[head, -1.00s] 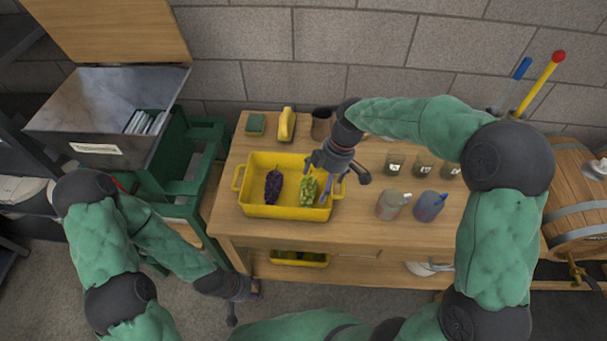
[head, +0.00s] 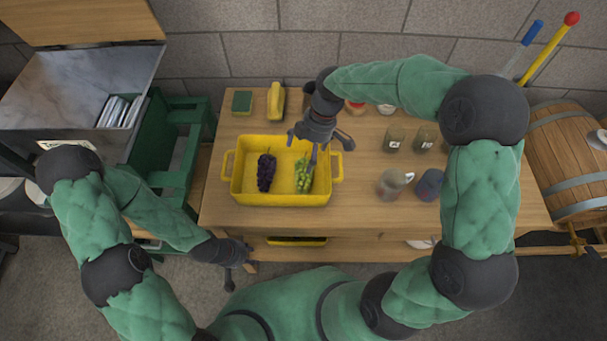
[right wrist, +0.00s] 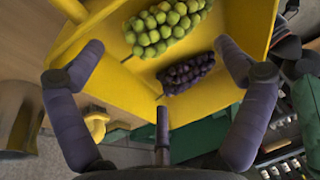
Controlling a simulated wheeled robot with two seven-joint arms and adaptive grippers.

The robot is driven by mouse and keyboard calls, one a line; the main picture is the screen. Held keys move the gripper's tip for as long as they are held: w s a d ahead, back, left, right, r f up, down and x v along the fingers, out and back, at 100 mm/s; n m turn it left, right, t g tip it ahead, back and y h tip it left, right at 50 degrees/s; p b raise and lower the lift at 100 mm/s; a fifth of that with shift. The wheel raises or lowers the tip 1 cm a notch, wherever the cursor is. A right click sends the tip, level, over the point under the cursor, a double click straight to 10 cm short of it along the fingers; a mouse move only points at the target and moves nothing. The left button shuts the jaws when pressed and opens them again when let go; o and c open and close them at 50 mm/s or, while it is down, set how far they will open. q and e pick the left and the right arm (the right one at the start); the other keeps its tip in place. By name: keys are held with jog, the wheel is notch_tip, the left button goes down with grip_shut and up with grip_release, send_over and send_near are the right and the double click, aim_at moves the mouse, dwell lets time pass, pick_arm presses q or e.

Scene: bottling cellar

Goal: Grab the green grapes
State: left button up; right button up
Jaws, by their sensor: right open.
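The green grapes (head: 302,174) lie in the right part of a yellow crate (head: 284,199) on the wooden table. A bunch of dark purple grapes (head: 265,172) lies to their left in the same crate. My right gripper (head: 318,148) is over the crate's right side, above the green grapes and partly covering them. Nothing is between the fingers. My left gripper (head: 240,271) hangs low in front of the table; its jaws are not clear.
A green sponge (head: 242,101) and a yellow object (head: 276,101) stand behind the crate. Several jars and a clear jug (head: 392,183) stand to its right, beside a dark blue one (head: 429,184). A barrel (head: 566,160) is at the far right. Bare tabletop lies right of the crate.

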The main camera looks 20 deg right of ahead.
aim_at(300, 174)
jog(key=b+x, duration=0.1)
jog(key=x, duration=0.3)
jog(key=shift+s+a+f+b, duration=0.1)
jog(key=shift+a+f+b, duration=0.05)
jog(key=shift+f+b, duration=0.25)
jog(key=c, duration=0.9)
jog(key=shift+o, duration=0.2)
